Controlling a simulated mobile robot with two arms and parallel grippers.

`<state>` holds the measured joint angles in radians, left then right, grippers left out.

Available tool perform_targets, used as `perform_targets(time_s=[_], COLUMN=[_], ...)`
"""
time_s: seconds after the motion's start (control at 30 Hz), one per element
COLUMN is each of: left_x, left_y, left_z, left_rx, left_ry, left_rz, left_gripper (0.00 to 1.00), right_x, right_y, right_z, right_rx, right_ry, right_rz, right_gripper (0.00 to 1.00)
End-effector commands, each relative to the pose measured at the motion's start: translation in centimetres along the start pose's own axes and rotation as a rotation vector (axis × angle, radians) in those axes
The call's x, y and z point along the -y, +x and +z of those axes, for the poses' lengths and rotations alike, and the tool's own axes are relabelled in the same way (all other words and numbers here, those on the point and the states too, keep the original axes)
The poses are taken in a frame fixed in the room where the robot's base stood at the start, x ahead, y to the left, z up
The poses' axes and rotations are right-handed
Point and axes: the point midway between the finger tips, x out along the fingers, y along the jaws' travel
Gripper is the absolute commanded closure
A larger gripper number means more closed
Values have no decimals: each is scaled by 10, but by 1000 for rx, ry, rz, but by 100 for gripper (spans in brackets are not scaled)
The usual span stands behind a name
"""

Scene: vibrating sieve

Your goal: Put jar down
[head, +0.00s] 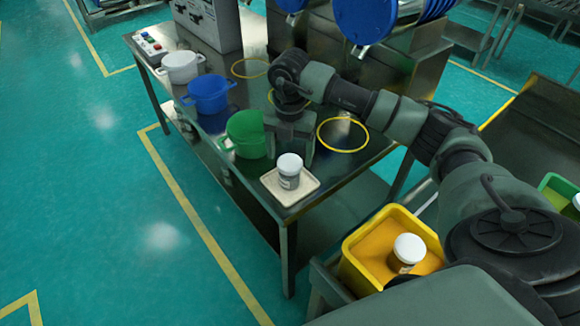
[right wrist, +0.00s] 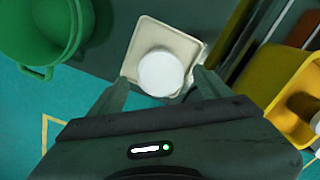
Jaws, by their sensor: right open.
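A jar with a white lid (head: 289,170) stands upright on a small cream tray (head: 305,188) at the near corner of the steel table. In the right wrist view the jar's round white lid (right wrist: 160,73) is seen from above, over the tray (right wrist: 143,40). My right gripper (head: 290,150) is open just behind the jar in the head view. In the right wrist view its two fingers reach to either side of the lid, with gaps visible. Whether the fingers are level with the jar is unclear. My left gripper is not in view.
Green (head: 246,134), blue (head: 209,94) and white (head: 182,67) pots line the table's left edge. Yellow rings (head: 342,134) mark the tabletop. A yellow bin (head: 372,256) at lower right holds another white-lidded jar (head: 407,253). The green pot is close to my right gripper.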

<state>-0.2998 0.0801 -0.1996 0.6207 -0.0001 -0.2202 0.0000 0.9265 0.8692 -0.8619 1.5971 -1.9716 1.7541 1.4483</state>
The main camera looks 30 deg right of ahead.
Motion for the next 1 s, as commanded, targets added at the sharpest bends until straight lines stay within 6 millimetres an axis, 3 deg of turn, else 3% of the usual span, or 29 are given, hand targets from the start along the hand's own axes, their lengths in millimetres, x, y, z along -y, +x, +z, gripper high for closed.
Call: perform_targets(time_s=[0.13,0.33,1.0], left_x=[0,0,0], left_y=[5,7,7], left_z=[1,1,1], left_rx=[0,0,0], left_ry=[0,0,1], left_rz=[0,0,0], left_gripper=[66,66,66], right_x=[-1,0,0], right_y=[-30,-53,-57], right_z=[1,0,0], right_rx=[3,0,-1], right_ry=[0,0,0], right_rz=[4,1,0], right_gripper=[21,21,21])
